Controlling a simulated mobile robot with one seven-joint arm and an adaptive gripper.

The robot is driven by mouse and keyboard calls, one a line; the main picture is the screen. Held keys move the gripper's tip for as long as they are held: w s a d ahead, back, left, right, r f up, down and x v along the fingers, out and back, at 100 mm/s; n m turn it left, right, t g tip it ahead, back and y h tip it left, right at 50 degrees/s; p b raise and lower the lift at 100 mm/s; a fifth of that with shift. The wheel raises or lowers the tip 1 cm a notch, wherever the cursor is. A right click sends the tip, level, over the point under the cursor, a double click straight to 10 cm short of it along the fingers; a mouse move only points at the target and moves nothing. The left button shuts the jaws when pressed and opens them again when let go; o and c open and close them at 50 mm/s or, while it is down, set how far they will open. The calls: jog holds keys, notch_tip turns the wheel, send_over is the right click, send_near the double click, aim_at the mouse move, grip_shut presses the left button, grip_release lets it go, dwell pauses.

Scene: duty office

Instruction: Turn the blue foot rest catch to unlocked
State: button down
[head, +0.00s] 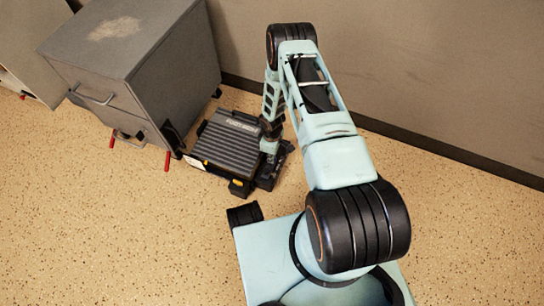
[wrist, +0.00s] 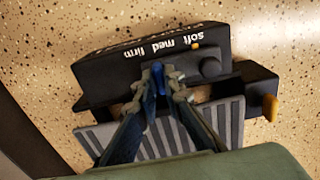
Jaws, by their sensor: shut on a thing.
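The foot rest (head: 225,147), a dark low unit with a grey ribbed plate, lies on the floor beside the cabinet. In the wrist view its black end panel (wrist: 110,70) carries the words soft, med and firm, and the ribbed plate (wrist: 228,120) lies nearer to me. The blue catch (wrist: 161,80) stands between the panel and the plate. My gripper (wrist: 162,88) is shut on the catch, with a fingertip on either side. The fingers hide much of the catch, so its setting cannot be read. In the head view my arm hides the catch.
A round black knob (wrist: 210,67) sits close to the right of my fingertips. A yellow-orange part (wrist: 270,107) sticks out at the foot rest's side. A grey cabinet (head: 150,75) stands close on the left, and the wall (head: 420,80) is behind. Open floor (head: 110,230) lies in front.

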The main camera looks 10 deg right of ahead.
jog(key=c, duration=2.3)
grip_release()
notch_tip(320, 180, up, 12)
